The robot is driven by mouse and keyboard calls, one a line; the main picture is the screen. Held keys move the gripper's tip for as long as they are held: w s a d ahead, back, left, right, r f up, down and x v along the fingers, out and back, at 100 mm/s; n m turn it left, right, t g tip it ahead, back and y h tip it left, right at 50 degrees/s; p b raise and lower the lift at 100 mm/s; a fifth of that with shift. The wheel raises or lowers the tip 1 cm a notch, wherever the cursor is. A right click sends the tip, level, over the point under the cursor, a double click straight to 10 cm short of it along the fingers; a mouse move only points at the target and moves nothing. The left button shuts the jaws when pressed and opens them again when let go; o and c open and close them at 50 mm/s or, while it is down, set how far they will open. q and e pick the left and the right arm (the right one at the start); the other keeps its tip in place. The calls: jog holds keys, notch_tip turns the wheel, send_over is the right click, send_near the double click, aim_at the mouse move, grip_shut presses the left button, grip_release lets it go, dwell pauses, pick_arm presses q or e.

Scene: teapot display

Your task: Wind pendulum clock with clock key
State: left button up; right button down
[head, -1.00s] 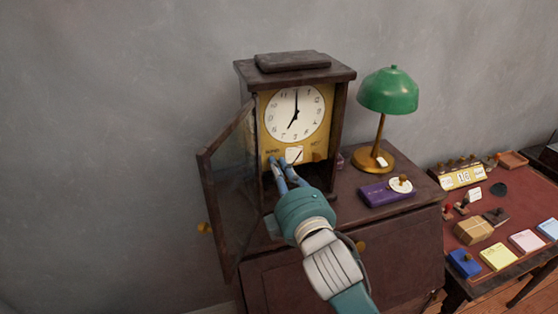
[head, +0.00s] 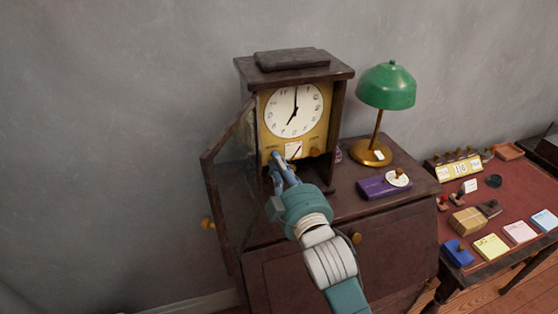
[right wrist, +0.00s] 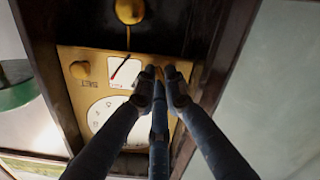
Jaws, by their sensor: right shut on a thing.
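The pendulum clock (head: 296,68) stands upright on a dark cabinet, its glass door (head: 228,180) swung open to the left. It has a white dial above a gold plate, which also shows upside down in the right wrist view (right wrist: 72,98). My right gripper (head: 277,160) reaches in at the lower left of the plate. In the right wrist view its fingertips (right wrist: 162,80) are closed around a small brass piece, the clock key (right wrist: 171,73), mostly hidden, against the plate. I cannot tell how deep it sits. A small indicator (right wrist: 124,72) and the SET knob (right wrist: 80,70) are beside it. My left gripper is out of view.
The pendulum bob (right wrist: 130,11) hangs close to the fingers. A green lamp (head: 386,88) and a purple box (head: 383,187) stand right of the clock. A red-topped desk (head: 480,215) with stamps and notepads is further right. The open door is close to my arm's left.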

jog(key=shift+r, duration=0.5)
jog(key=c, duration=2.1)
grip_release()
jog(key=shift+f, duration=0.15)
jog(key=v, duration=1.2)
